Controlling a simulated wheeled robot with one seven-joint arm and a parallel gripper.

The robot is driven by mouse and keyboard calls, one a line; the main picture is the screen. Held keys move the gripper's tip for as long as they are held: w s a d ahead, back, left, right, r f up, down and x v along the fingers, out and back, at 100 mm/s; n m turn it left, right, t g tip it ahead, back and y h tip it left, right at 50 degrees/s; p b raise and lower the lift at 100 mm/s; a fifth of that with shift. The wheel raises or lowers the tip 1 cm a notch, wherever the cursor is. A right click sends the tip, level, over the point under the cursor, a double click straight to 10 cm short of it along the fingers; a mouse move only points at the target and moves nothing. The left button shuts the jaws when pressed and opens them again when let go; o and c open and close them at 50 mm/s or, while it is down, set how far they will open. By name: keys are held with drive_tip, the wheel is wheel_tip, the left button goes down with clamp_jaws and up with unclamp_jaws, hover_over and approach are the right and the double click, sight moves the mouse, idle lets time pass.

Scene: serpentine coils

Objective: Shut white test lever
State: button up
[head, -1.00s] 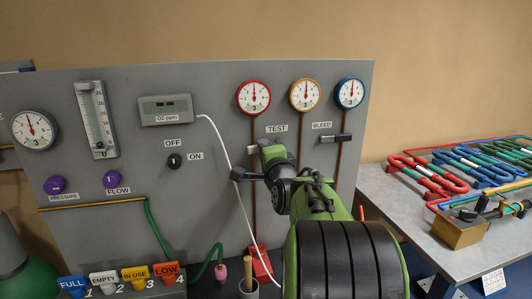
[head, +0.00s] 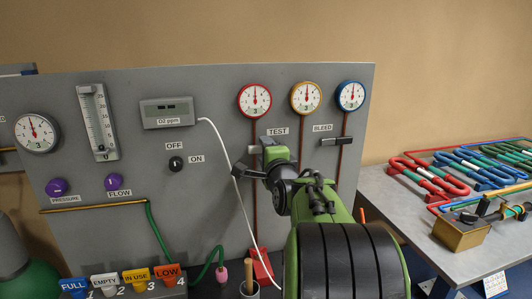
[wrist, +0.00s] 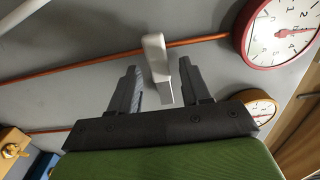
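The white test lever (head: 254,150) sits on the copper pipe below the TEST label (head: 277,132), mostly hidden behind my arm in the head view. In the wrist view the white lever (wrist: 156,60) stands out across the copper pipe, and its handle reaches between my fingers. My gripper (wrist: 160,82) is open, one finger on each side of the lever. A gap shows on the left finger's side; the right finger is closer, and I cannot tell whether it touches.
The dark BLEED lever (head: 335,141) lies across its pipe just right of my arm. Red (head: 255,99), yellow and blue gauges sit above. A white cable (head: 236,190) hangs left of my arm. A bench with coloured coils (head: 430,178) stands at the right.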

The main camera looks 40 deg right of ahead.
drive_tip(key=v, duration=1.5)
drive_tip(key=shift+s+a, duration=0.15)
drive_tip(key=shift+s, duration=0.15)
drive_tip(key=s+a+f+n+g+y+p, duration=0.1)
drive_tip(key=a+f+n+g+y+p, duration=0.2)
drive_tip(key=a+n, duration=0.55)
drive_tip(key=a+f+n+g+y+p, duration=0.25)
drive_tip(key=a+n+y, duration=0.35)
drive_tip(key=a, duration=0.4)
drive_tip(key=s+a+f+n+g+p, duration=0.2)
drive_tip(key=s+a+f+n+g, duration=0.1)
drive_tip(key=s+n, duration=0.6)
drive_tip(key=shift+s+a+g, duration=0.45)
drive_tip(key=shift+a+g, duration=0.35)
drive_tip(key=shift+g, duration=0.05)
